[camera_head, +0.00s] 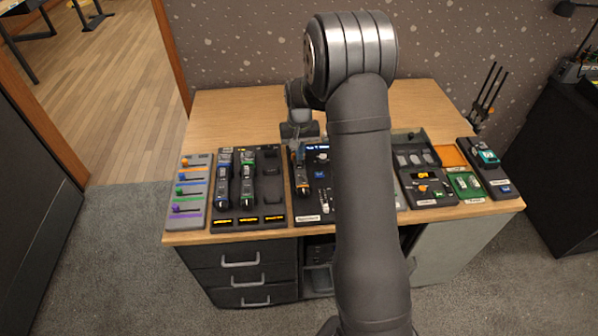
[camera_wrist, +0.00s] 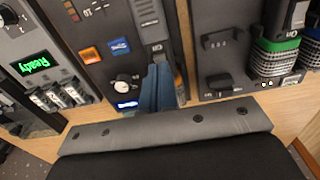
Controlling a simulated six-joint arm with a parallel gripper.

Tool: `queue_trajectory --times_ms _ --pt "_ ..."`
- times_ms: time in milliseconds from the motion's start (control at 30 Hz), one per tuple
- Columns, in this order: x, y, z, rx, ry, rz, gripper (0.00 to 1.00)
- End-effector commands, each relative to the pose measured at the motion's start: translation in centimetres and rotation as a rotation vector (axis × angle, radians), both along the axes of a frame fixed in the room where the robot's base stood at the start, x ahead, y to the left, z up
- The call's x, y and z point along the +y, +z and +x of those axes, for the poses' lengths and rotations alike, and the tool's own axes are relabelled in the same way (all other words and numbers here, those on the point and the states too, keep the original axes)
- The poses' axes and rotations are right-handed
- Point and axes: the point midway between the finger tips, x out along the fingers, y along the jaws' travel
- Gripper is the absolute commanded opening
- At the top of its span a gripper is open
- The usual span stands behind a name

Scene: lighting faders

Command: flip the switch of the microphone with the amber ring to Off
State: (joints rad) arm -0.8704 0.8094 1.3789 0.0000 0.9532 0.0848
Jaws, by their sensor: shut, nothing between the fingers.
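The microphone with the amber ring (camera_head: 302,180) lies on a dark panel left of my arm in the head view. In the wrist view its grey handle (camera_wrist: 151,27) extends up from my fingertips, and a bit of amber shows beside them. My gripper (camera_wrist: 157,88) is shut and empty, its blue fingers over the ring end of this microphone. I cannot tell whether they touch it. In the head view my gripper (camera_head: 297,152) is at the panel's far end.
Microphones with a blue ring (camera_head: 223,178) and a green ring (camera_head: 247,180) lie in the tray to the left. A white knob (camera_wrist: 124,87) is close beside my fingers. A fader board (camera_head: 188,190) is at the far left. The back of the desk (camera_head: 235,115) is clear.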

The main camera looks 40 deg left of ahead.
Motion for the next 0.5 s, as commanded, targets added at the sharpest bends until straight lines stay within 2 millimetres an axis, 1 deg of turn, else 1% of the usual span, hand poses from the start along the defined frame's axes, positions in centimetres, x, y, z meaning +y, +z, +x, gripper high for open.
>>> queue_trajectory --times_ms 500 --pt "0.01 -0.72 0.01 0.000 0.000 0.000 0.00"
